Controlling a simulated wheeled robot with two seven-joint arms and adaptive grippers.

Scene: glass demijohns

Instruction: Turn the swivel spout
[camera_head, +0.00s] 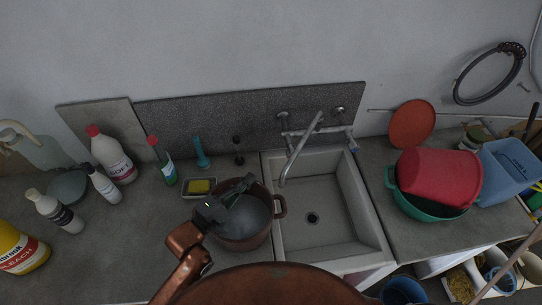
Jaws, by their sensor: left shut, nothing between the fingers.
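The swivel spout (299,152) is a grey metal tube on the wall tap above the sink. It reaches forward and slightly left, its outlet over the left part of the sink basin (325,215). My left gripper (243,187) is over the brown pot (272,232) left of the sink, to the left of the spout's end and apart from it. It is shut and empty. Its fingers look dark and small against the pot. My right gripper is out of view.
A sponge dish (199,194) and several bottles, including a green one (164,166), stand on the left counter. A red tub (440,175) lies in a green basin (398,200) at right. The sink looks empty. The wall stands close behind the tap.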

